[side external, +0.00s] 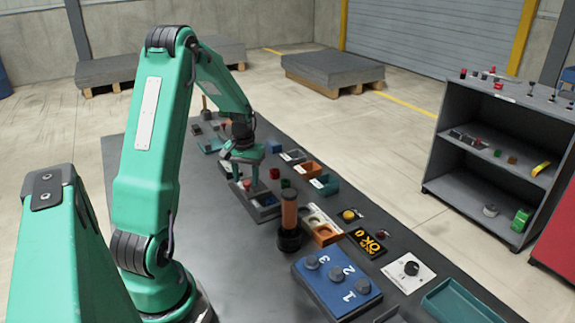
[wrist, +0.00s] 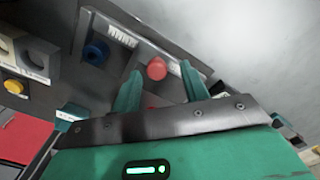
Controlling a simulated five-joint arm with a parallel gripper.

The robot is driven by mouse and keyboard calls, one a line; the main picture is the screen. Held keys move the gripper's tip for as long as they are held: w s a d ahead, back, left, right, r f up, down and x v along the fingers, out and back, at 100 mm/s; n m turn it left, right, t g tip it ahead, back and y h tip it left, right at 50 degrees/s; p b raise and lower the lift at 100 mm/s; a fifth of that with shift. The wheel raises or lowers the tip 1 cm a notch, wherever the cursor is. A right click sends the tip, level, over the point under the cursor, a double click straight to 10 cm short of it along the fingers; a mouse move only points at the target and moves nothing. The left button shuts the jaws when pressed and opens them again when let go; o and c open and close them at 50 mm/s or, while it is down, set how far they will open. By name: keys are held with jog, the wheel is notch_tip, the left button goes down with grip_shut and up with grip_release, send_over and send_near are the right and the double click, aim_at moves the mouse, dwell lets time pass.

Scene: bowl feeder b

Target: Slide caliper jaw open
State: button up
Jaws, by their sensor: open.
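My gripper (side external: 243,172) is open, with its fingers pointing down over a dark tray (side external: 266,213) on the bench in the side view. In the wrist view its two green fingers (wrist: 160,80) stand apart, and a red round piece (wrist: 157,68) shows in the gap between them. I cannot tell whether the fingers touch it. A grey block with a blue knob (wrist: 96,52) and a white marked strip (wrist: 122,36) lies just left of the fingers. I cannot make out the caliper or its jaw for certain in either view.
Close by on the bench are a blue cube (side external: 274,147), a teal bin (side external: 324,186) and an upright orange-and-black cylinder (side external: 289,215). A blue numbered block (side external: 335,280) and a white dial panel (side external: 409,271) stand nearer the camera. A grey shelf (side external: 470,190) stands off to the right.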

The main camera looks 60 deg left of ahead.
aim_at(247, 182)
jog(key=shift+r, duration=3.6)
jog(key=shift+d+r, duration=0.15)
jog(key=shift+r, duration=0.05)
jog(key=w+d+r+m+t, duration=0.1)
jog(key=d+r+m, duration=0.1)
jog(key=d+r, duration=0.55)
jog(key=s+d+r+m+t, duration=0.2)
jog(key=s+d, duration=0.3)
jog(key=d, duration=0.6)
jog(key=s+d+r+m+t, duration=0.2)
jog(key=s+d+m, duration=0.3)
jog(key=d, duration=0.6)
jog(key=shift+s+d+t, duration=0.2)
jog(key=shift+d+t, duration=0.1)
jog(key=shift+d, duration=0.1)
jog(key=shift+r, duration=0.1)
